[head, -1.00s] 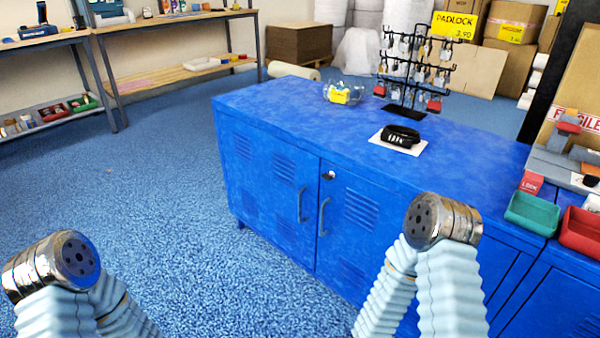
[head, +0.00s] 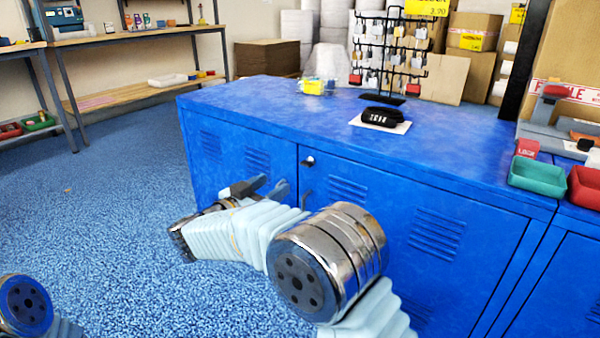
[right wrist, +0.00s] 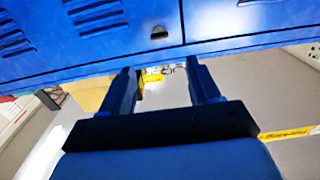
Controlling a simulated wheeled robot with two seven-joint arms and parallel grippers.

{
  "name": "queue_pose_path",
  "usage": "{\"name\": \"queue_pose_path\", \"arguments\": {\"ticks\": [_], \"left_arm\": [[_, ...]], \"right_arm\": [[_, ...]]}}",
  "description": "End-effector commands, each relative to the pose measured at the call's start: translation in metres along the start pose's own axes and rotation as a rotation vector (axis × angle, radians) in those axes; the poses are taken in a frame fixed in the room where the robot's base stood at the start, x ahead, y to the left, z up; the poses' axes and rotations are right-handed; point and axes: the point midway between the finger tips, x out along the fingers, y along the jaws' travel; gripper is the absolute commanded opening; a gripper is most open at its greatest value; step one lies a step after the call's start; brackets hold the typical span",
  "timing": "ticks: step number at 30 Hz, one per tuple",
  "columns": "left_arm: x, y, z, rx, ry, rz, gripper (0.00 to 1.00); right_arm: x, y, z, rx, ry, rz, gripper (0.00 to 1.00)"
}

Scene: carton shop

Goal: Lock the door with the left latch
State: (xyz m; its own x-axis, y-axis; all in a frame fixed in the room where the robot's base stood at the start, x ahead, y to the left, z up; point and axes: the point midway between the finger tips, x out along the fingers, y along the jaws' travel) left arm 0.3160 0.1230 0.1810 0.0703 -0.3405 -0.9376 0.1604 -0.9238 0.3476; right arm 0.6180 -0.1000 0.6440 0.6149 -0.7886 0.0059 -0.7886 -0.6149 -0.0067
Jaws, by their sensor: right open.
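The blue cabinet (head: 420,160) has two doors with vent slots. A small dark and silver latch (head: 308,161) sits at the upper left corner of the right-hand door, near the seam. It also shows in the right wrist view (right wrist: 160,33), in front of the fingers; I cannot tell its turn position. My right gripper (head: 262,187) is in front of the left-hand door, left of and below the latch, apart from it. Its fingers are spread and empty in the right wrist view (right wrist: 163,85). It hides one door handle. My left gripper is out of view.
On the cabinet top are a black item on a white card (head: 385,118), a padlock rack (head: 390,55), a clear bowl (head: 317,86) and a green tray (head: 538,177). Shelves (head: 130,35) stand at the back left.

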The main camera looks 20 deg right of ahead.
Motion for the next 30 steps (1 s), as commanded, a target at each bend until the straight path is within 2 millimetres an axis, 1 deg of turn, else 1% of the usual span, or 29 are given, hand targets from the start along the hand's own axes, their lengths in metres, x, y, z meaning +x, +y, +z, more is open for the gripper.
{"name": "queue_pose_path", "arguments": {"ticks": [1, 9, 12, 15, 18, 21, 28, 29, 30], "left_arm": [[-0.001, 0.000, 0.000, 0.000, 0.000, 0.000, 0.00], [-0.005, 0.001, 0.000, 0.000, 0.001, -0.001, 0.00], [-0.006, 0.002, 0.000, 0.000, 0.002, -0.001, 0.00], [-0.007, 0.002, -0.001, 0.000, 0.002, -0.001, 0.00], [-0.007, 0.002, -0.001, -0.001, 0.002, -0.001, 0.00], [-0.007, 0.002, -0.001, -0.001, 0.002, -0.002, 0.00], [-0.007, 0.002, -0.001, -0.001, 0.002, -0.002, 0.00], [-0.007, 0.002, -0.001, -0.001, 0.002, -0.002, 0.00], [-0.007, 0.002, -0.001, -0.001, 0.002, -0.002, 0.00]], "right_arm": [[0.011, 0.001, 0.000, -0.001, -0.001, 0.005, 0.62], [0.074, 0.001, 0.001, -0.004, -0.004, 0.003, 0.62], [0.093, 0.001, 0.001, -0.004, -0.004, 0.002, 0.62], [0.106, 0.001, 0.001, -0.004, -0.004, 0.001, 0.62], [0.114, 0.001, 0.001, -0.005, -0.003, 0.000, 0.62], [0.118, 0.000, 0.002, -0.005, -0.004, -0.001, 0.62], [0.118, 0.000, 0.002, -0.006, -0.004, -0.002, 0.62], [0.118, 0.000, 0.002, -0.006, -0.004, -0.001, 0.59], [0.118, 0.000, 0.002, -0.006, -0.004, -0.001, 0.53]]}}
